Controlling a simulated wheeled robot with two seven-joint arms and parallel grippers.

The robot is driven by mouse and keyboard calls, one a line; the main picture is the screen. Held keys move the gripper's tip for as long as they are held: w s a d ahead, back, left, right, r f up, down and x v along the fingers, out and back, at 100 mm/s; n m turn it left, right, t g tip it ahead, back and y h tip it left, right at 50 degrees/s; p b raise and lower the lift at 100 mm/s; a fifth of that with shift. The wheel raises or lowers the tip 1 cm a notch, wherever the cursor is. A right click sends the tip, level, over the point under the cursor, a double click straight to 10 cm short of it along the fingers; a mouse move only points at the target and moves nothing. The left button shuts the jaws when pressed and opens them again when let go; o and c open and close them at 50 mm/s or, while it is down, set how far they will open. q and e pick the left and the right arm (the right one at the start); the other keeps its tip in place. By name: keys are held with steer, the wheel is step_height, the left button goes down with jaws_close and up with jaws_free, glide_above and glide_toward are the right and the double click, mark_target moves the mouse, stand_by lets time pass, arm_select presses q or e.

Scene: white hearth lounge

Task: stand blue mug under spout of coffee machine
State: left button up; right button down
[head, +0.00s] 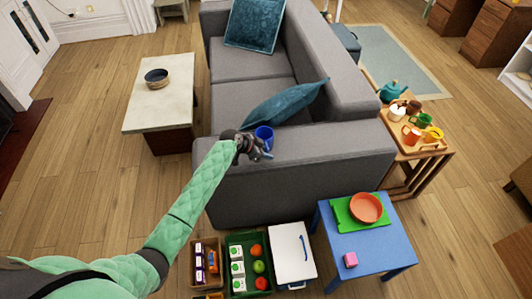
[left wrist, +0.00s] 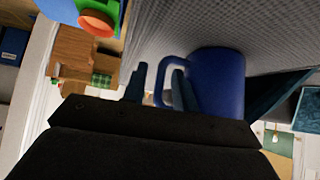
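The blue mug (head: 264,135) is at the grey sofa's near armrest, beside a teal cushion. My left gripper (head: 252,149) is just left of and in front of it. In the left wrist view the mug (left wrist: 220,82) fills the middle, its handle toward the gripper. The fingers of the left gripper (left wrist: 157,86) are apart, one on the outer side of the handle and one in front of its opening. I cannot tell whether they touch it. I see no coffee machine or spout that I can make out. My right gripper is out of view.
The grey sofa (head: 300,180) has teal cushions (head: 283,103). A low table (head: 145,110) with a bowl stands left. A wooden side table (head: 425,160) holds a teapot and several mugs. A blue table (head: 355,250) and crates (head: 240,238) are in front. Floor at left is clear.

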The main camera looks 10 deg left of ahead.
arm_select(q)
steer(key=shift+r, duration=0.1)
